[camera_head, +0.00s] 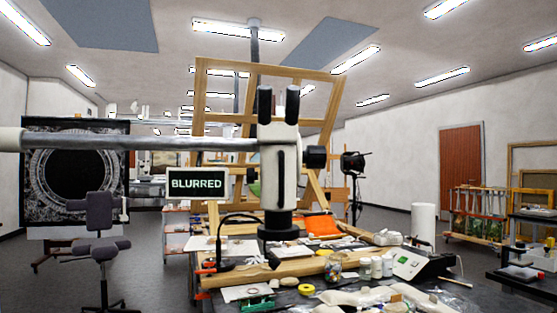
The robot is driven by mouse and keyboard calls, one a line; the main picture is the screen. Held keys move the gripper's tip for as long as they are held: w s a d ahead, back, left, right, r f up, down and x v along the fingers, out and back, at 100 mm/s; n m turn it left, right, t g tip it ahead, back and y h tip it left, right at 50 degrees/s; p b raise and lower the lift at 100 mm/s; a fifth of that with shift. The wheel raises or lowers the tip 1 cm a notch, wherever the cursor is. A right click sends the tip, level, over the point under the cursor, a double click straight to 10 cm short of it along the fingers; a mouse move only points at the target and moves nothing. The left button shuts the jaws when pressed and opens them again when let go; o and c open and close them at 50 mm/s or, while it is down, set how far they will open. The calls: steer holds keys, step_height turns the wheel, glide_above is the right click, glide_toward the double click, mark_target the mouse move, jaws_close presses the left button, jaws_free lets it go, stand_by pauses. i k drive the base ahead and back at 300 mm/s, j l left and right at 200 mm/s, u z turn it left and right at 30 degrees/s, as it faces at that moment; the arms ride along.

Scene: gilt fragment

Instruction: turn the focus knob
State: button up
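A white and black microscope (278,175) hangs from a grey horizontal boom (140,142) above the cluttered worktable. Its two black eyepieces point up. A black focus knob (315,156) sticks out on the right side of its body. A second dark part sits close to the right of that knob. The black objective end (278,227) points down over the table. A small dark sign (197,183) left of the body reads "BLURRED" in pale letters. My gripper is not in view, and nothing is seen touching the knob.
The worktable (270,270) holds papers, an orange cloth (321,226), small jars (376,266) and a grey-green device (415,263). A wooden frame (325,100) stands behind the microscope. A dark chair (103,230) stands left, a black lamp (352,162) right of the knob.

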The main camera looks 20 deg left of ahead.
mark_target(314, 157)
steer(key=i+l+u, duration=0.1)
steer(key=l+u, duration=0.6)
steer(key=u, duration=0.2)
steer(key=l+u, duration=0.3)
steer(key=l, duration=1.15)
steer(key=k+l, duration=0.1)
steer(key=l, duration=0.3)
